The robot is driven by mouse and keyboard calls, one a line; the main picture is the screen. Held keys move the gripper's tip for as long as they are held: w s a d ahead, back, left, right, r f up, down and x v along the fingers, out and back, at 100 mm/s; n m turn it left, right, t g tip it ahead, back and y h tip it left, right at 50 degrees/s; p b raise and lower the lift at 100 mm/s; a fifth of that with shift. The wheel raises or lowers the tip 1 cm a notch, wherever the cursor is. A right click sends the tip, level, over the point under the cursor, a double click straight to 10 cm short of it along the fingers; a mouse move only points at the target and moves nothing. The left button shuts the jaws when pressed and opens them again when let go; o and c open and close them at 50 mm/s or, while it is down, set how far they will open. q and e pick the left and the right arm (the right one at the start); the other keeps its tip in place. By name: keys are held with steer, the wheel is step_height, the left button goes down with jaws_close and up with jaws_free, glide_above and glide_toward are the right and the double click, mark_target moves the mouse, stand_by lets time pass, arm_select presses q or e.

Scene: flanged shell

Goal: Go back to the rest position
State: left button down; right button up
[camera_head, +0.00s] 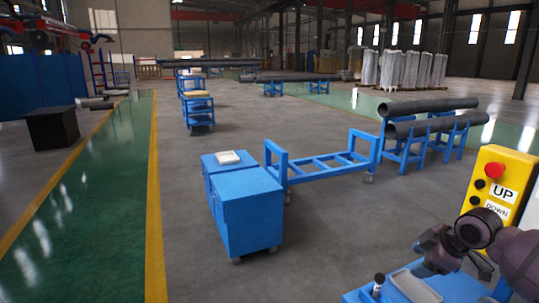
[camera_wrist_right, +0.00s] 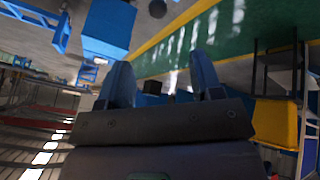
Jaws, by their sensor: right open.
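My right gripper (camera_head: 436,250) is at the lower right of the head view, above a blue-topped surface (camera_head: 358,296) and in front of a yellow control box (camera_head: 497,185). In the right wrist view its two blue-grey fingers (camera_wrist_right: 162,82) stand apart with nothing between them. It is open and empty. My right arm comes in from the right edge. My left gripper is not in view.
A blue cabinet (camera_head: 250,212), a blue cart frame (camera_head: 325,168) and racked grey pipes (camera_head: 428,106) stand farther off. The grey floor between is clear.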

steer(key=s+a+f+m+t, duration=0.3)
steer(key=a+f+m+t, duration=0.3)
steer(key=a+f+t, duration=0.2)
steer(key=s+f+m+h, duration=0.1)
steer(key=s+f+m, duration=0.2)
steer(key=s+f, duration=0.5)
steer(key=s+a+f+m+g+h, duration=0.1)
steer(key=s+f, duration=0.7)
steer(key=s, duration=0.8)
steer(key=shift+a+f+m+g+h+b, duration=0.2)
steer(key=shift+m+g+h+b, duration=0.15)
steer(key=shift+m+h, duration=0.6)
steer(key=shift+s, duration=0.15)
